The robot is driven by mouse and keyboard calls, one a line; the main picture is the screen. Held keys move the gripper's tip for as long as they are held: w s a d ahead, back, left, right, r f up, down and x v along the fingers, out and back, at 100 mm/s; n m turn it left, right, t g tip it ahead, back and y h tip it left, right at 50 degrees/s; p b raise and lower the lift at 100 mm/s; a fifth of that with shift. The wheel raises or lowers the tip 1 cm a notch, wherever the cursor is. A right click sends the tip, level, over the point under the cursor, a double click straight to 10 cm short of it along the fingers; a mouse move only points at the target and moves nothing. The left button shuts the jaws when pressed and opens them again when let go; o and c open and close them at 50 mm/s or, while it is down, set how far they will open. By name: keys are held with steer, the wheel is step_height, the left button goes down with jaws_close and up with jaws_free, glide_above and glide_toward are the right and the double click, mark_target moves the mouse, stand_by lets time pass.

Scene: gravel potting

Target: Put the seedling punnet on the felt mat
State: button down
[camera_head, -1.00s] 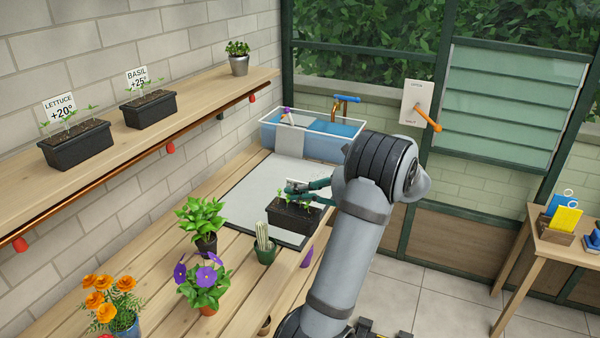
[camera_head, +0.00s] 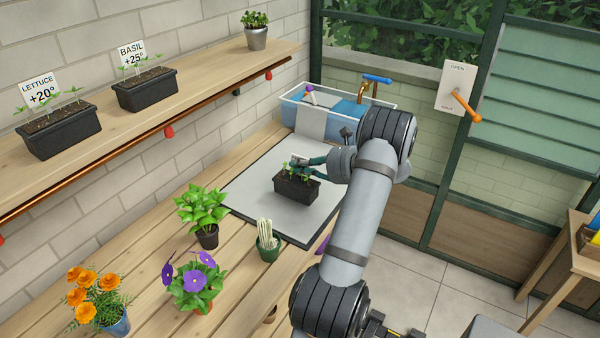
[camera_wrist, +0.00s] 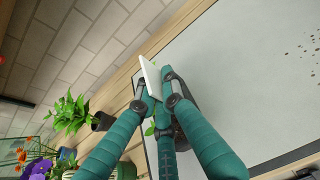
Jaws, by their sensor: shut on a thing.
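The seedling punnet (camera_head: 297,190) is a small black box with green seedlings. It appears upright over the middle of the grey felt mat (camera_head: 262,205); I cannot tell whether it touches the mat. My gripper (camera_head: 308,161) comes in from the right, above the punnet, and is shut on it at its white tag (camera_head: 299,157). In the wrist view, the teal fingers of my gripper (camera_wrist: 160,88) close around the white tag (camera_wrist: 149,77). They hide most of the dark punnet (camera_wrist: 184,106). The mat (camera_wrist: 240,75) spreads out beyond them.
A cactus (camera_head: 266,237), purple flowers (camera_head: 196,283), a leafy plant (camera_head: 205,215) and orange flowers (camera_head: 97,298) stand on the bench in front. A clear water tub (camera_head: 290,110) stands behind the mat. Dark specks (camera_wrist: 312,45) lie on the mat.

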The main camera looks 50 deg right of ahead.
steer(key=shift+f, duration=1.25)
steer(key=shift+f, duration=0.1)
steer(key=c, duration=2.4)
jaws_free()
steer(key=shift+f, duration=0.1)
steer(key=o, duration=0.5)
steer(key=shift+s+d+r, duration=0.1)
steer(key=shift+r, duration=0.2)
steer(key=v, duration=1.1)
steer(key=shift+s+b, duration=0.4)
steer(key=shift+s, duration=0.05)
